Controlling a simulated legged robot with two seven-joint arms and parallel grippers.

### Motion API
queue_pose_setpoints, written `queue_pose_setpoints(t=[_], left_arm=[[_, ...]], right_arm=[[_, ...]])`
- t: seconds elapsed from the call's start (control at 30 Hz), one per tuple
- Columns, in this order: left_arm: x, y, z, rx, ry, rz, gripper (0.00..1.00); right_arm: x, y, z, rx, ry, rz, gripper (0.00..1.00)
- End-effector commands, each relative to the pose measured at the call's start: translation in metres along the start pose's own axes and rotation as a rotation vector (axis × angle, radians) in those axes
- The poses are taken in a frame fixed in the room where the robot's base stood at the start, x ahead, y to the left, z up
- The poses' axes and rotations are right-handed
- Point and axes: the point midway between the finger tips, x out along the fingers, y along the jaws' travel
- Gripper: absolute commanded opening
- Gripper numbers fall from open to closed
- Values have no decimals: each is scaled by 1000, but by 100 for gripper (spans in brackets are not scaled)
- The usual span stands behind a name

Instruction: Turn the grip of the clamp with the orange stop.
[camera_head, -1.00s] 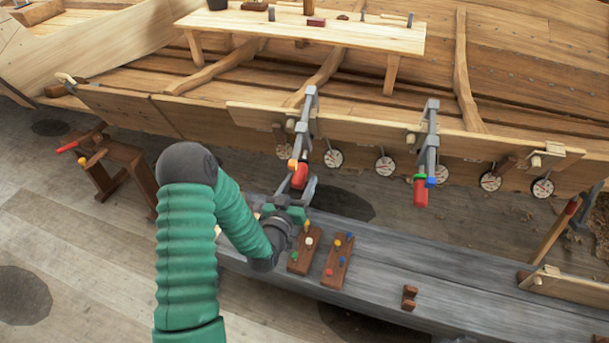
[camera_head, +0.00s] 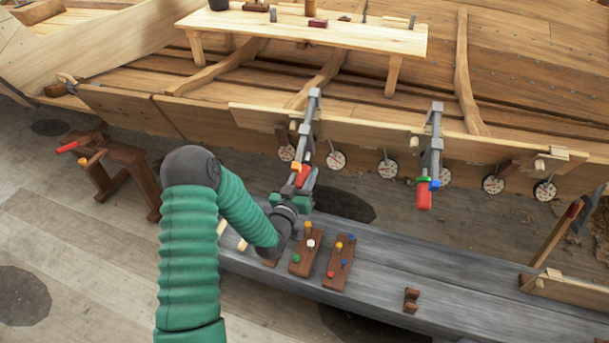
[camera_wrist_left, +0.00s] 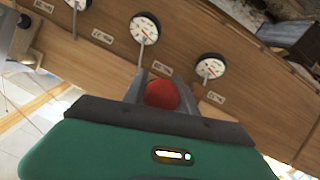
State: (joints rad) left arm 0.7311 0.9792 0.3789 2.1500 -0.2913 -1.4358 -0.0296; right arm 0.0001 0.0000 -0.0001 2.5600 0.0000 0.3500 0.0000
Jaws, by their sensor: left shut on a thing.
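The clamp with the orange stop (camera_head: 296,166) hangs on the hull's plank edge at the centre, a grey bar with a red grip (camera_head: 303,178) at its lower end. My left gripper (camera_head: 304,182) is shut on that red grip. In the left wrist view the grip's round red end (camera_wrist_left: 162,95) sits between the two grey fingers (camera_wrist_left: 160,92). A second clamp (camera_head: 433,150) hangs to the right, with a red grip (camera_head: 423,196), a green stop and a blue stop. My right gripper is not in view.
A grey bench (camera_head: 450,280) below carries peg blocks (camera_head: 340,262) with coloured pegs and a small brown block. Several white dials (camera_head: 336,160) line the hull. A wooden table (camera_head: 330,35) with tools stands behind. A brown stand (camera_head: 125,160) is at left.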

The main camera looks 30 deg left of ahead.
Motion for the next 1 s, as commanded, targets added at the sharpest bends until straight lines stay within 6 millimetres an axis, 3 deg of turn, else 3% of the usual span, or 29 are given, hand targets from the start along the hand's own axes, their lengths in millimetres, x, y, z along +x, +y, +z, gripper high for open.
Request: queue_pose_setpoints(t=[0.47, 1.0], left_arm=[[0, -2, 0, 74, 0, -37, 0], [0, -6, 1, 489, -1, -219, 0]], right_arm=[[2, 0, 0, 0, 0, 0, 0], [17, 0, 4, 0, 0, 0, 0]])
